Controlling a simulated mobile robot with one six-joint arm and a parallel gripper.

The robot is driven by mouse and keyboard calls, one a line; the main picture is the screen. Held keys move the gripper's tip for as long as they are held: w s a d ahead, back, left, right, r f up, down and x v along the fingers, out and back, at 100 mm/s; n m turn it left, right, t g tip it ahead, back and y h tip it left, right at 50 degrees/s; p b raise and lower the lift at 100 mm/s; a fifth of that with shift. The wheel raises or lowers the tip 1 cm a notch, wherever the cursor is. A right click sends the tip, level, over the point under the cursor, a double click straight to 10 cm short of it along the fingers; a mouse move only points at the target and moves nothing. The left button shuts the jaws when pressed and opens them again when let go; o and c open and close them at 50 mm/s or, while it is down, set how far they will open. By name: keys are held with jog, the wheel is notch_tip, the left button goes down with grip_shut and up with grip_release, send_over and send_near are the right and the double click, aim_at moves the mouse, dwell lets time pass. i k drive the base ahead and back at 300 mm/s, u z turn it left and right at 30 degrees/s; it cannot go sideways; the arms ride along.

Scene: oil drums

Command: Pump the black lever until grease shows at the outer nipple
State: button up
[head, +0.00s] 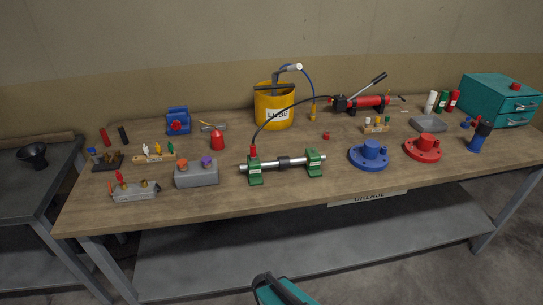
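A red pump (372,102) lies at the back right of the wooden bench, with a long dark lever (371,86) angled up to the right. A black hose (285,108) arcs left from the pump to a red fitting on the left green bearing block (254,173). A steel shaft (264,164) with a dark collar runs to the right green block (315,163). A small pale fitting, perhaps a nipple, tops the right block; I cannot tell whether grease shows there. A teal and black part of my arm shows at the bottom edge; my gripper's fingertips are not in view.
A yellow bucket (273,108) labelled LUBE stands behind the shaft. Blue (369,157) and red (423,149) flanged parts sit right of it. A teal drawer cabinet (489,98) stands far right. The bench's front strip is mostly clear.

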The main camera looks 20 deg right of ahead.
aim_at(385, 75)
jog(key=k, duration=0.5)
jog(key=i, duration=0.95)
jog(key=z, duration=1.05)
